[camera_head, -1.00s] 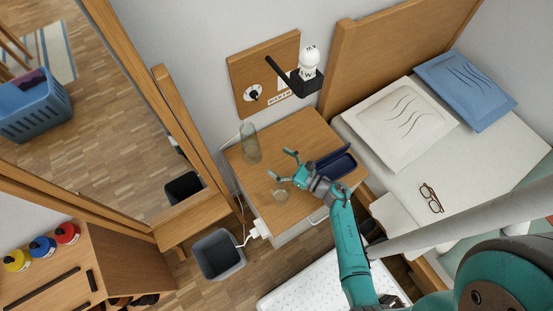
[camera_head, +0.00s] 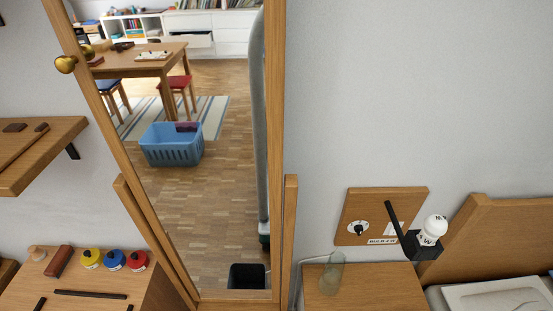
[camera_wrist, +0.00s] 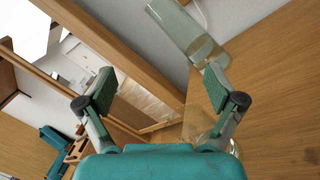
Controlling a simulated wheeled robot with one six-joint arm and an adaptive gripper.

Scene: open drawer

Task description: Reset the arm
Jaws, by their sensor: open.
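My gripper (camera_wrist: 160,87) shows in the wrist view with its two fingers spread wide and nothing between them. It is out of the picture in the head view. A tall clear glass vase (camera_wrist: 187,30) stands on the wooden bedside table (camera_wrist: 275,90), beyond the right fingertip. A small clear glass (camera_wrist: 222,132) is partly hidden behind the right finger. In the head view, the vase (camera_head: 332,273) stands at the left of the bedside table top (camera_head: 375,288), whose front is cut off.
A wood-framed mirror (camera_head: 200,200) stands left of the bedside table and reflects the room. The bed headboard (camera_head: 510,235) is at right. A cabinet with paint jars (camera_head: 113,259) is at lower left.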

